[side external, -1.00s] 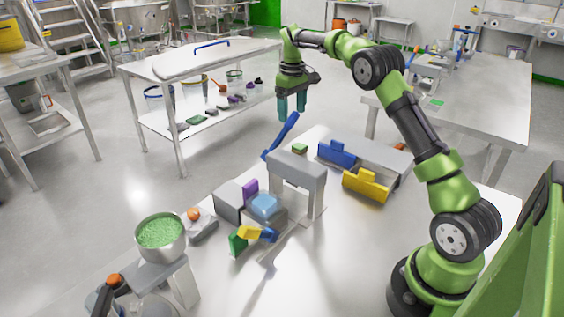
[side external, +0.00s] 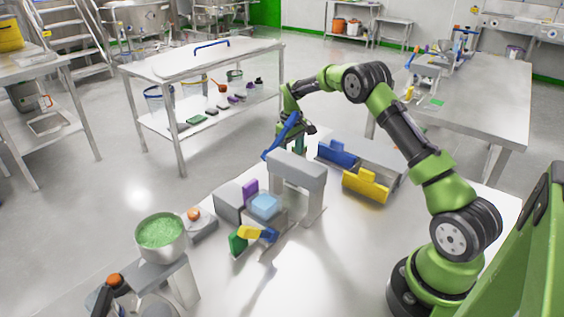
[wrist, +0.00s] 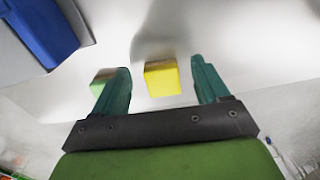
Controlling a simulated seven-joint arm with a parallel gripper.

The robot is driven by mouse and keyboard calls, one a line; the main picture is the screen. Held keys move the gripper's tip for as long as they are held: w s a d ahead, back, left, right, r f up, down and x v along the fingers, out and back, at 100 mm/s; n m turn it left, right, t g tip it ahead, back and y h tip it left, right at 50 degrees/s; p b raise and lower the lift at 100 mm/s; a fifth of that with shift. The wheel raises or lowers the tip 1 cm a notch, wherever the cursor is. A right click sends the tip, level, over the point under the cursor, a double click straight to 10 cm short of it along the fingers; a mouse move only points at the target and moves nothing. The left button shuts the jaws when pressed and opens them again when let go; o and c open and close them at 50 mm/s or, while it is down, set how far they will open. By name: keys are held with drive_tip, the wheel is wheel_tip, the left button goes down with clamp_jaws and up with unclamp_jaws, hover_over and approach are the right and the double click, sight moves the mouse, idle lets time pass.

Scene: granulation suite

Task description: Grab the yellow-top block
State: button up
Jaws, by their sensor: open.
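The yellow-top block (wrist: 161,80) shows in the wrist view on the pale table, framed between the two teal fingers of my gripper (wrist: 160,72). The fingers are open with a gap on either side of it, and neither visibly touches it. How far the fingertips are above the table is hard to tell. In the side external view my gripper (side external: 291,141) points down behind the grey arch-like block, partly covered by the upright blue bar. The yellow-top block cannot be made out there.
A green block (wrist: 101,82) sits close by, partly behind the left finger in the wrist view. A blue bin (side external: 337,154) and a yellow bin (side external: 366,186) stand to the right. The grey arch (side external: 297,171) and blue bar (side external: 284,136) are near my gripper.

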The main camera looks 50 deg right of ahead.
drive_tip(key=shift+f, duration=0.85)
drive_tip(key=shift+c, duration=0.4)
drive_tip(key=c, duration=1.1)
drive_tip(key=shift+o, duration=0.2)
drive_tip(key=shift+r, duration=0.2)
